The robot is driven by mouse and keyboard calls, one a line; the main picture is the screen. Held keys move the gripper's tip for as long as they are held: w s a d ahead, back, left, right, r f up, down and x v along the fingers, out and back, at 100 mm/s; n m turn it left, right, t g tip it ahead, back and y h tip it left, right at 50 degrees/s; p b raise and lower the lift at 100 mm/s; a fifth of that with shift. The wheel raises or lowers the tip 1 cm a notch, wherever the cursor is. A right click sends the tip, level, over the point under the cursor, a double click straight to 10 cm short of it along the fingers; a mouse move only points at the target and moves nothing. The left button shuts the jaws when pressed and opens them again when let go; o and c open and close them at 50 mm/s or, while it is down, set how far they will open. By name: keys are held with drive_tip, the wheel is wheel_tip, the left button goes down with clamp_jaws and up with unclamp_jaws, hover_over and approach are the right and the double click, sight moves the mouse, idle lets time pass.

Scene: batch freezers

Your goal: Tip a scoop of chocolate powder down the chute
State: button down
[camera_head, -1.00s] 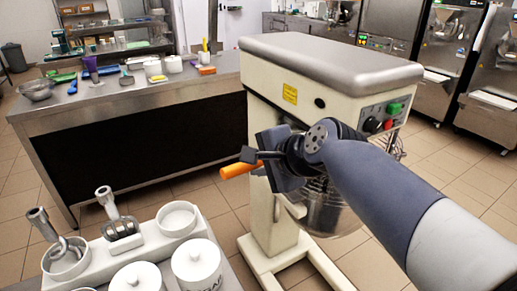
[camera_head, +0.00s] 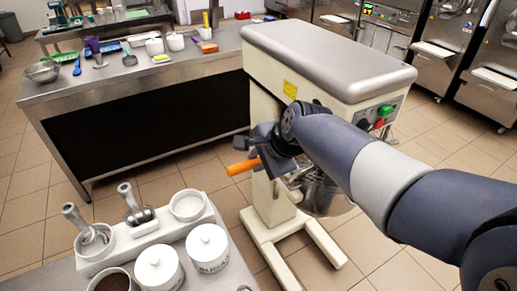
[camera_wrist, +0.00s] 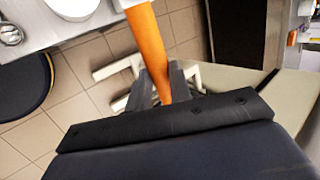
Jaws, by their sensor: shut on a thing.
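My gripper (camera_head: 262,160) is shut on an orange handle (camera_head: 240,167), which sticks out to the left in the head view. In the wrist view the orange handle (camera_wrist: 148,45) runs up from between my fingers (camera_wrist: 165,88) to a pale end at the top edge; whether that end is a scoop head with powder in it cannot be told. A white tub of dark brown powder (camera_head: 112,283) is cut off at the bottom of the head view. The planetary mixer (camera_head: 325,65) stands just behind my gripper, its bowl (camera_head: 325,198) partly hidden by my arm. No chute can be made out clearly.
Lidded white jars (camera_head: 208,247), an open white pot (camera_head: 187,205) and two metal-handled scoops in a holder (camera_head: 140,214) stand front left. A steel counter (camera_head: 110,92) with utensils is behind. Batch freezers (camera_head: 500,85) stand far right.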

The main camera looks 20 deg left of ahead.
drive_tip(key=shift+a+r+p, duration=0.1)
drive_tip(key=shift+r+p, duration=0.3)
drive_tip(key=shift+p, duration=0.55)
drive_tip(key=g+h+p, duration=0.1)
drive_tip(key=p, duration=0.2)
drive_tip(key=shift+w+a, duration=0.1)
drive_tip(key=shift+w, duration=0.05)
drive_tip(key=h+p, duration=0.1)
drive_tip(key=p, duration=0.2)
drive_tip(key=shift+a+r, duration=0.1)
drive_tip(key=g+p, duration=0.1)
drive_tip(key=p, duration=0.2)
drive_tip(key=shift+w+a+h, duration=0.1)
drive_tip(key=shift+w+h, duration=0.05)
drive_tip(key=shift+h, duration=0.25)
drive_tip(key=shift+w+a+g+h+p, duration=0.2)
drive_tip(key=shift+g+h+p, duration=0.3)
drive_tip(key=shift+p, duration=0.3)
drive_tip(key=shift+a+f+h+b, duration=0.15)
drive_tip(key=shift+f+h+b, duration=0.1)
drive_tip(key=shift+h+b, duration=0.1)
drive_tip(key=shift+w+a+r+g+h, duration=0.1)
drive_tip(key=shift+w+g+h, duration=0.05)
drive_tip(key=shift+g+h, duration=0.4)
drive_tip(key=shift+r+m, duration=0.3)
drive_tip(key=shift+r, duration=1)
